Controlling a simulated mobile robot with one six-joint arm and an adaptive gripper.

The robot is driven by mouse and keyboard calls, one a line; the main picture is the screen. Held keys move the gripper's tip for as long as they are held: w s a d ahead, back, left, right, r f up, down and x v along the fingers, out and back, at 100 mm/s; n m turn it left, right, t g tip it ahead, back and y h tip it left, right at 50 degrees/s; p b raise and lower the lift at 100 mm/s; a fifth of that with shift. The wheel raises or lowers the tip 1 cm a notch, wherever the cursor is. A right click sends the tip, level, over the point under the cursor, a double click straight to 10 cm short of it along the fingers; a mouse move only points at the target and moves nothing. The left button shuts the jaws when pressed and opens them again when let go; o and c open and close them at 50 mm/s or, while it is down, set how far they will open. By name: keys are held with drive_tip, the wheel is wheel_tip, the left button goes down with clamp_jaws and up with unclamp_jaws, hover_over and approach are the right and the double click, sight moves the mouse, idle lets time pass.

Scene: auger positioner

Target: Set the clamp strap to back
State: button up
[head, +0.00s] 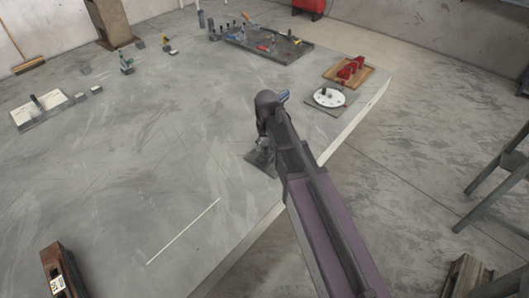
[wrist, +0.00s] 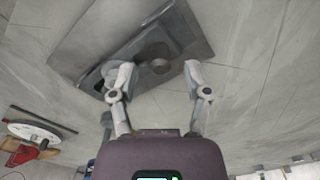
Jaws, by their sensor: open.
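A dark grey base plate (wrist: 75,45) fills the upper middle of the wrist view, with a raised block and a short rounded knob-like part (wrist: 155,57) on it. The clamp strap cannot be told apart for sure from these parts. The plate also shows in the head view (head: 255,160), near the table's right edge and mostly hidden behind my arm. My gripper (wrist: 157,70) is open, its two fingers spread on either side of the rounded part. Whether a finger touches it cannot be told.
A white round dial on a plate (head: 330,98) and a wooden board with red parts (head: 349,71) stand farther along the right edge. A tool tray (head: 268,48) lies at the back. A brown-red block (head: 62,272) is at front left.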

drive_tip(key=shift+f+b, duration=0.7)
drive_tip(key=shift+f, duration=0.3)
clamp_jaws()
